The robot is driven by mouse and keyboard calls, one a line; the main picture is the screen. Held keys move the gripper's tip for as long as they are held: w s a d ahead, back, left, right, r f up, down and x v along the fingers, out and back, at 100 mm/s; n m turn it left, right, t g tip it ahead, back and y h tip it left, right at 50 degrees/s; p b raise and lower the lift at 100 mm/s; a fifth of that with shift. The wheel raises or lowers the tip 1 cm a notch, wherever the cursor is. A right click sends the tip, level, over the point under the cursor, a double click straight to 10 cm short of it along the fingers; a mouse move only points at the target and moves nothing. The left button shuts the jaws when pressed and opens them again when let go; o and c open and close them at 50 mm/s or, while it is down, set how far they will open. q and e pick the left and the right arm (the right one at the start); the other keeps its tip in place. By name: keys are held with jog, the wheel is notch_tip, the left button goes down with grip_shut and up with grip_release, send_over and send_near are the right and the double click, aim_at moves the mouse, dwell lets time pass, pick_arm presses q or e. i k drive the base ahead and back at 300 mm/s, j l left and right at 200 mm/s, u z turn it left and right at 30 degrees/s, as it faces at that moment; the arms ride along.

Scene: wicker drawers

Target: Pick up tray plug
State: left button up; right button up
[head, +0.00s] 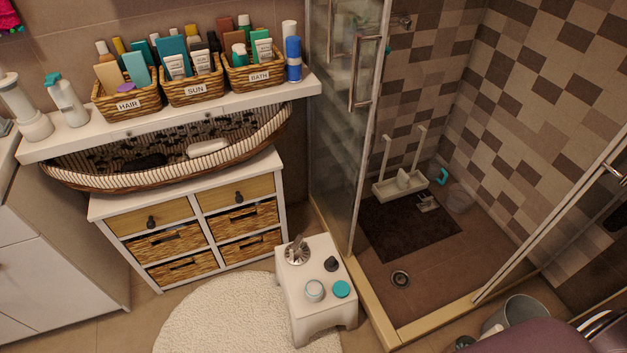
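A small dark piece that looks like the tray plug (331,263) stands on the white stool (318,272), near its right edge. It sits behind a small jar (314,290) and a round teal lid (341,289), and right of a metal item on a round base (297,252). A round drain (400,278) shows in the brown shower floor to the right of the stool.
A glass shower door (347,120) stands behind the stool, and a pale shower sill (367,307) runs to its right. A round cream rug (225,318) lies left of the stool. A drawer unit (197,220) with wicker drawers stands behind. A grey bucket (520,312) is at bottom right.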

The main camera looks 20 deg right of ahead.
aim_at(330, 264)
jog(key=z, duration=0.7)
